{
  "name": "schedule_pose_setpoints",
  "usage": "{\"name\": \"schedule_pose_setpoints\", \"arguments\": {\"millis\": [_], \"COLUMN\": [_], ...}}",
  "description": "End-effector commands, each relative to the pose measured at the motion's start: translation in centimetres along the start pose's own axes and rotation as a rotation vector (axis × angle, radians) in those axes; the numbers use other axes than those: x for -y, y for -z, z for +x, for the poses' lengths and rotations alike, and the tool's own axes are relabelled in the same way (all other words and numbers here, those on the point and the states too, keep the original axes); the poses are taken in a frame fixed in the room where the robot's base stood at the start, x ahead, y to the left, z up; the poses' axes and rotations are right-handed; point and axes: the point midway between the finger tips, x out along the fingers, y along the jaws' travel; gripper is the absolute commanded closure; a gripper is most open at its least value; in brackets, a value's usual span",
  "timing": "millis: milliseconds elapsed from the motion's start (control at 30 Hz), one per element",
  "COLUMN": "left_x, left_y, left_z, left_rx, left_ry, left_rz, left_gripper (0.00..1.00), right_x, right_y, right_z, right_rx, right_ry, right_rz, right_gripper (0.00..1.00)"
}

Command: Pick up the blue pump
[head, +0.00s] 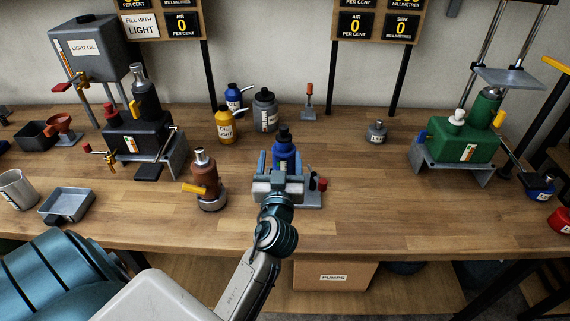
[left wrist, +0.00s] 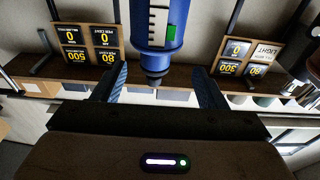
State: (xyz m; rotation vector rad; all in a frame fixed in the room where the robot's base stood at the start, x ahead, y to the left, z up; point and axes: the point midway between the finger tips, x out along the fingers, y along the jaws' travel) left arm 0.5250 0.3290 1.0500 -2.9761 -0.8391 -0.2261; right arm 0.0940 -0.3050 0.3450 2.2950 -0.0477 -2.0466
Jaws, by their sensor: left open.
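The blue pump (head: 284,155) stands upright near the middle of the bench, with a dark cap on top and a pale label on its side. It also shows in the left wrist view (left wrist: 158,30), hanging into the picture from the top edge, with its dark narrow end between the fingers. My left gripper (head: 281,160) is open, with one finger on each side of the pump; its fingers also show in the left wrist view (left wrist: 158,72). Gaps separate the fingers from the pump there. The gripper hides the pump's lower part in the head view. My right gripper is not in view.
A grey stand (head: 310,199) with small red and black pieces sits right beside my gripper. A brown pump (head: 205,178) stands to the left. Yellow (head: 225,126) and grey (head: 265,113) containers stand behind. The bench is clear toward the right, before the green machine (head: 462,142).

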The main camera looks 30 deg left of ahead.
Motion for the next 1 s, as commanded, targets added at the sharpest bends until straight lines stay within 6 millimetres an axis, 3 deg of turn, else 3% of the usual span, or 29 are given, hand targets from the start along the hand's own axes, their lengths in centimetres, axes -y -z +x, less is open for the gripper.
{"name": "schedule_pose_setpoints", "arguments": {"millis": [100,267,633,933,1000], "left_x": [-0.1,-0.1,-0.7,-0.6,-0.6], "left_y": [0.3,0.1,-0.4,-0.8,-0.8], "left_z": [1.9,3.1,7.6,8.1,8.1], "left_rx": [-0.002,0.001,0.001,0.002,0.002], "left_ry": [-0.002,0.0,-0.001,0.0,0.0], "left_rz": [0.003,0.001,0.003,0.0,0.0], "left_gripper": [0.34,0.34,0.34,0.34,0.44], "right_x": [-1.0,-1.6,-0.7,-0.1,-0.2], "right_y": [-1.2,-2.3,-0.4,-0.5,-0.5], "right_z": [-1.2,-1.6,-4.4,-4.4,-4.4], "right_rx": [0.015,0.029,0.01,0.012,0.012], "right_ry": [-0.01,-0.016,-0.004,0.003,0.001], "right_rz": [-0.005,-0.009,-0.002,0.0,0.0], "right_gripper": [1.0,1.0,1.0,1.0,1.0]}}
